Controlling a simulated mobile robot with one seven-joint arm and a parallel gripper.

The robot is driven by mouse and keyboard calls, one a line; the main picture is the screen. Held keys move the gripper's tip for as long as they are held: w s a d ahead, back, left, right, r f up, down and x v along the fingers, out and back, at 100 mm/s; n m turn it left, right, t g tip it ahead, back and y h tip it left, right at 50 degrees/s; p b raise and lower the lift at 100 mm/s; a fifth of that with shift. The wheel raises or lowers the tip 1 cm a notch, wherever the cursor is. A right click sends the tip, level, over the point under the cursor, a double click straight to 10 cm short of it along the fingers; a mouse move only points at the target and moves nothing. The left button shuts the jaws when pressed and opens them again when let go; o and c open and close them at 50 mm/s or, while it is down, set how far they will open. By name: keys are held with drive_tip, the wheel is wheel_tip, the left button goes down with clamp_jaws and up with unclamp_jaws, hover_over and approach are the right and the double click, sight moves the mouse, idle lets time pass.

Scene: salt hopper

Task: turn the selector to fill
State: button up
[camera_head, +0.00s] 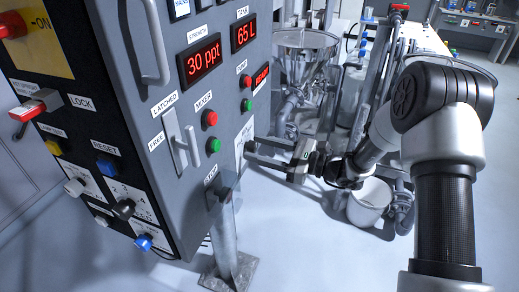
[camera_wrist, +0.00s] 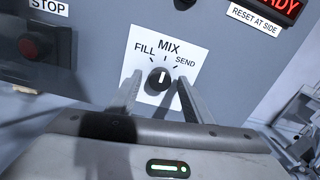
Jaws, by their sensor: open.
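The selector (camera_wrist: 160,79) is a small black round knob on a white plate (camera_wrist: 185,50) marked FILL, MIX and SEND. Its white pointer line stands nearly upright, toward MIX. My gripper (camera_wrist: 160,82) is open, with one finger to the left and one to the right of the knob in the wrist view. I cannot tell whether either finger touches it. In the head view my gripper (camera_head: 250,152) reaches to the right edge of the grey panel, where the plate (camera_head: 241,136) shows edge-on and the knob is not clearly visible.
The grey control cabinet (camera_head: 190,105) carries several buttons, displays and levers. In the wrist view a dark red button (camera_wrist: 31,46) sits left of the plate under a STOP label. A metal hopper (camera_head: 305,45) stands behind.

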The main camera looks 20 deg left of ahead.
drive_tip(key=shift+a, duration=0.1)
drive_tip(key=c, duration=1.1)
drive_tip(key=shift+o, duration=0.2)
drive_tip(key=shift+f+b, duration=0.1)
drive_tip(key=shift+b, duration=0.25)
drive_tip(key=shift+f+n+b, duration=0.15)
drive_tip(key=shift+n+b, duration=0.9)
drive_tip(key=shift+n, duration=0.05)
drive_tip(key=n+b, duration=0.3)
drive_tip(key=shift+b, duration=0.3)
drive_tip(key=n+b, duration=0.3)
drive_tip(key=shift+n, duration=0.3)
drive_tip(key=shift+r+b, duration=0.2)
drive_tip(key=shift+b, duration=0.2)
